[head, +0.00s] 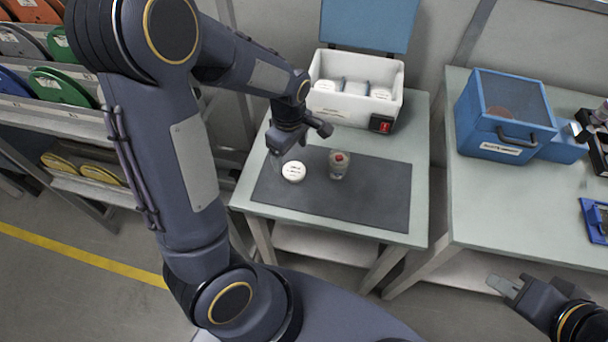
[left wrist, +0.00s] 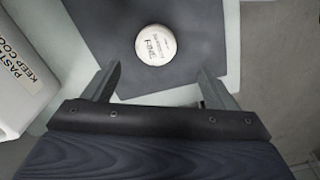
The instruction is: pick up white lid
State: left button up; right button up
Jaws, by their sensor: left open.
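The white lid (head: 294,171) lies flat on the dark mat (head: 375,198), near the mat's left side. It is round with dark print on top, and it also shows in the left wrist view (left wrist: 156,44). My left gripper (head: 277,160) is just left of and above the lid in the head view. In the left wrist view its two fingers (left wrist: 157,88) are spread, with nothing between them, and the lid is beyond the fingertips. My right gripper (head: 505,287) is at the lower right, away from the table, and appears empty with its fingers slightly apart.
A white cooler box (head: 340,107) with an open blue cover (head: 368,24) stands behind. A blue case (head: 505,115) sits on the right table. The mat's right part is clear.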

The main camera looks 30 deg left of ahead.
aim_at(294, 170)
pick_arm(q)
jog(key=f, duration=0.7)
jog(key=shift+w+d+f, duration=0.1)
jog(key=shift+w+d, duration=0.05)
jog(key=shift+w, duration=0.15)
jog(key=shift+c, duration=0.3)
jog(key=c, duration=1)
